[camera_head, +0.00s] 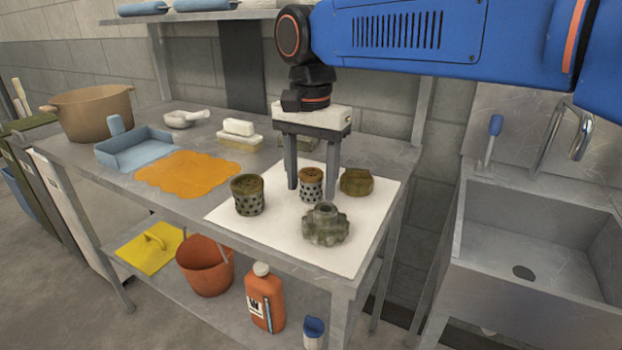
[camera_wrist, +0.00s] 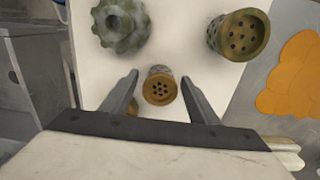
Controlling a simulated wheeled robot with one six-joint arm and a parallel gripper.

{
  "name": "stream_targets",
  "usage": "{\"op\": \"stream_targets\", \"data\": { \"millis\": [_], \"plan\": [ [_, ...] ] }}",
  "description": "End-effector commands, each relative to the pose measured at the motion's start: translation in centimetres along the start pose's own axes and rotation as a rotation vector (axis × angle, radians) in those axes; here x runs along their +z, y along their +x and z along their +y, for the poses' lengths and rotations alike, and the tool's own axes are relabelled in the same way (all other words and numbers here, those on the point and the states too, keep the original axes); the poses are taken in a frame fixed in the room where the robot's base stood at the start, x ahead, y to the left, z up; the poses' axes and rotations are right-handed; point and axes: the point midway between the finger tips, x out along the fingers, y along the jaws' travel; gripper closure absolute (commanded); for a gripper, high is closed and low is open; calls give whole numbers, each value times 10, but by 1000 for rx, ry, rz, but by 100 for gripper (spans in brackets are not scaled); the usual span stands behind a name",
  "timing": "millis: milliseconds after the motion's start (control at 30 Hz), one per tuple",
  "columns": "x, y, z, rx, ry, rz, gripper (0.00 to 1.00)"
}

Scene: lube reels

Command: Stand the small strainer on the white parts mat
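The small strainer (camera_head: 311,185) is a perforated grey-green cylinder with a brown-orange top. It appears to stand upright on the white parts mat (camera_head: 370,212). In the wrist view its round, holed end (camera_wrist: 160,88) faces the camera. My gripper (camera_head: 311,194) points down over it with one finger on each side. In the wrist view the gripper (camera_wrist: 160,79) is open, with a gap visible between the strainer and each finger, so it does not hold it.
On the mat are a larger strainer (camera_head: 248,196) to the left, a toothed gear part (camera_head: 326,226) in front and a brown-green fitting (camera_head: 357,182) to the right. An orange cloth (camera_head: 187,174) and blue tray (camera_head: 133,153) lie farther left. A sink (camera_head: 540,240) is at right.

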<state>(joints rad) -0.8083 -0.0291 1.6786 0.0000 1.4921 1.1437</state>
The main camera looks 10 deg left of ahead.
Motion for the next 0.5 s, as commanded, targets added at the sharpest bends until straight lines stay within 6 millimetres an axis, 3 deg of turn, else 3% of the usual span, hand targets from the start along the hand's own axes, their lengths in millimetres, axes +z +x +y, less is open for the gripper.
{"op": "stream_targets", "data": {
  "millis": [267,500],
  "plan": [
    [0,-11,0,-2,0,1,45],
    [0,-53,-1,-4,0,2,45]
  ]
}}
